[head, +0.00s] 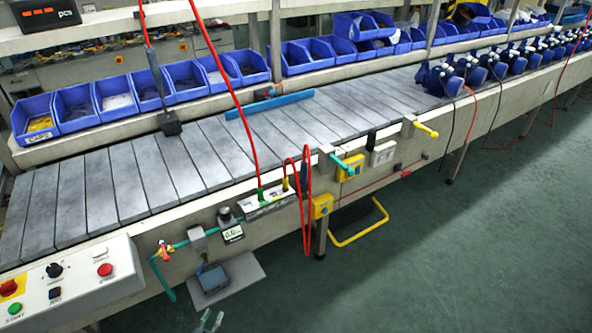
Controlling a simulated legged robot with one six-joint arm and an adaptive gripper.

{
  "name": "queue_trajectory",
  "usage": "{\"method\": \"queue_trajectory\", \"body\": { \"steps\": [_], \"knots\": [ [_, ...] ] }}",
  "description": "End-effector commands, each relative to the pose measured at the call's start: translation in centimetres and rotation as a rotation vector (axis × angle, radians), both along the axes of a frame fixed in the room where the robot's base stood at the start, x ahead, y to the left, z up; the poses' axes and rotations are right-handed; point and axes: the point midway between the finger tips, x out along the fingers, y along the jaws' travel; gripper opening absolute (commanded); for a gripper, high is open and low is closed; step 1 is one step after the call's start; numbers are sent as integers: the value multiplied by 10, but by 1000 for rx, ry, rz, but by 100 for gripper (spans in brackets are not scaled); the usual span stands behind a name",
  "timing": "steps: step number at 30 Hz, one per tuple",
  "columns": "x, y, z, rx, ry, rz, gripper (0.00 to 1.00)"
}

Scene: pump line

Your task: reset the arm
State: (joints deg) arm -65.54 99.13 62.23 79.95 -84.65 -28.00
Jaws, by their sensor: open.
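My gripper (211,318) shows only at the bottom edge of the head view, left of the middle. Its two fingertips point up in the picture and stand apart, with nothing visible between them. The rest of the gripper and my arm are cut off by the frame. It appears in front of the green floor, below a small blue-grey box (213,279) on a grey plate, and touches nothing that I can see.
A slatted conveyor (150,178) runs across the view, with blue bins (118,95) behind it and blue pumps (440,78) at the far right. A control panel (75,280) stands at the left. A red hose (307,215) hangs in front. Green floor (430,250) is clear at the right.

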Motion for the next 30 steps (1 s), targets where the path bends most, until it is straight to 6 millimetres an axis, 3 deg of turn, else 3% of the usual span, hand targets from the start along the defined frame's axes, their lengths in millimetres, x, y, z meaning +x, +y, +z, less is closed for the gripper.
{"method": "queue_trajectory", "body": {
  "steps": [8,14,21,30],
  "knots": [
    [27,12,28,64,38,29,47],
    [57,24,60,129,78,63,47],
    [109,39,126,237,156,137,47],
    [162,30,222,356,247,237,47]
  ]
}}
